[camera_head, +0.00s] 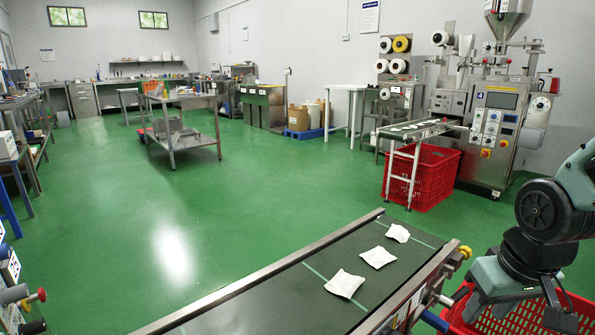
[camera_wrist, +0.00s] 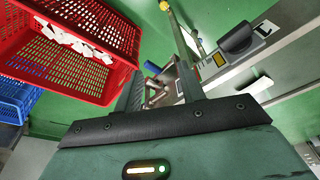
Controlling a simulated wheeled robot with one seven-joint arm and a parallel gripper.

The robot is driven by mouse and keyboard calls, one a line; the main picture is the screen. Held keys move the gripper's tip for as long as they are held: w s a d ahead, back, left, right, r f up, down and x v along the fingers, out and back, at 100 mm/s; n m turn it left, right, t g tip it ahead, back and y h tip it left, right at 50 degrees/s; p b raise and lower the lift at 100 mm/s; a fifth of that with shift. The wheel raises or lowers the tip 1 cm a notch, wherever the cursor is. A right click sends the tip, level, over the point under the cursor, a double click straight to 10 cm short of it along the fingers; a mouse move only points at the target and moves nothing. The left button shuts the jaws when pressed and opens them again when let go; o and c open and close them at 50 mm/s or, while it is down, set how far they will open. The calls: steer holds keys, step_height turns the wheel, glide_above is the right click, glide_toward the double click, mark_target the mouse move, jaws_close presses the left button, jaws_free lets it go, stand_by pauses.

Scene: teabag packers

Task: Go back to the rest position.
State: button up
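My gripper (camera_head: 556,308) is at the bottom right of the head view, over a red crate (camera_head: 582,306) beside the conveyor. In the wrist view its two dark fingers (camera_wrist: 160,82) stand apart with nothing held between them. Three white teabags, near (camera_head: 344,283), middle (camera_head: 378,257) and far (camera_head: 397,233), lie apart on the dark conveyor belt (camera_head: 280,305). In the wrist view a red crate (camera_wrist: 50,75) at upper left holds several white teabags (camera_wrist: 75,43).
A blue crate (camera_wrist: 18,98) shows at the wrist view's left. The conveyor's metal rail (camera_head: 270,268) borders the green floor (camera_head: 130,215), which is widely clear. Farther back stand another red crate (camera_head: 433,175), a packing machine (camera_head: 495,125) and a steel table (camera_head: 185,100).

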steer(key=s+a+r+n+g, duration=0.25)
steer(key=s+a+n, duration=0.55)
steer(key=s+a, duration=0.7)
step_height(320, 180, up, 26)
steer(key=w+a+p, duration=0.2)
steer(key=p, duration=2.5)
steer(key=shift+w+m, duration=0.15)
steer(key=shift+m, duration=0.25)
